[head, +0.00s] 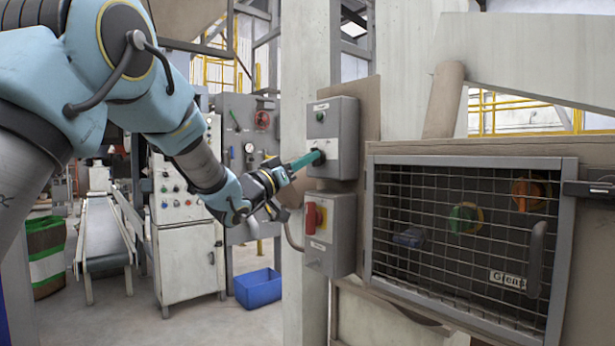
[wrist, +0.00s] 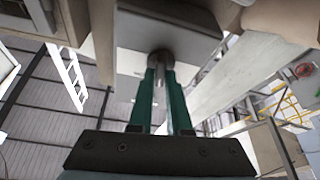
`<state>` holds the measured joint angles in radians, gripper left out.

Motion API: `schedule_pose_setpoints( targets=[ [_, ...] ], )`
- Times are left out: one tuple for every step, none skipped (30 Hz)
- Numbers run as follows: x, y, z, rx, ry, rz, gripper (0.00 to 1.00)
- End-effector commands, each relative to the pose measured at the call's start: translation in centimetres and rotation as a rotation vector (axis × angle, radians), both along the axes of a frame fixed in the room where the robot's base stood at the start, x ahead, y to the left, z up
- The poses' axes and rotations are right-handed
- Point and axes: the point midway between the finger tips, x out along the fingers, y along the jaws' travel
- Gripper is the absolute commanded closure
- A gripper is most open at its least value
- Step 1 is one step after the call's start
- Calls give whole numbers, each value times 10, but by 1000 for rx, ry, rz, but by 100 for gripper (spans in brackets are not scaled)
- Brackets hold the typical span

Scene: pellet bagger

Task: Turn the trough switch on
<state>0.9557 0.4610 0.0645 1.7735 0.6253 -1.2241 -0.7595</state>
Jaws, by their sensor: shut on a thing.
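An upper grey switch box (head: 333,118) is fixed to the post and board, with a green lamp or button on its front and a small label too small to read. My gripper (head: 316,157) reaches it from the left, its teal fingers shut on a dark knob low on the box's front. In the wrist view my gripper (wrist: 161,72) has its two green fingers on either side of the round switch knob (wrist: 161,56), which shows a pale metallic part between them. The fingers partly hide the knob, so I cannot tell which way it is turned.
A lower grey box (head: 340,238) with a red rotary handle (head: 312,217) sits just below. To the right is a mesh-fronted cabinet (head: 468,240) with coloured valves behind it. A control cabinet (head: 187,215) and a blue bin (head: 258,288) stand behind on the left.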

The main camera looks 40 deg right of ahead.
Motion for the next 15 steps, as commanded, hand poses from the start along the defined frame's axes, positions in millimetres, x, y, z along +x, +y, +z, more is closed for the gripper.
schedule_pose_setpoints(
  targets=[
    [2,1,-7,-6,-49,3,100],
    [2,1,-7,-8,-76,3,100],
    [2,1,-6,-9,-116,3,100],
    [2,1,-6,-12,-143,3,100],
    [2,1,-6,-12,-172,3,100],
    [2,0,-6,-15,-209,2,100],
    [2,1,-6,-15,-238,2,100],
    [3,1,-5,-18,-266,3,100],
    [3,1,-5,-20,-304,3,100],
    [3,1,-5,-20,-330,3,100],
    [3,0,-4,-22,-357,2,100],
    [3,0,-4,-24,-391,3,100],
    [3,0,-4,-26,-416,2,100],
    [3,0,-3,-27,-442,3,100],
    [3,0,-3,-28,-471,2,100]
  ],
)
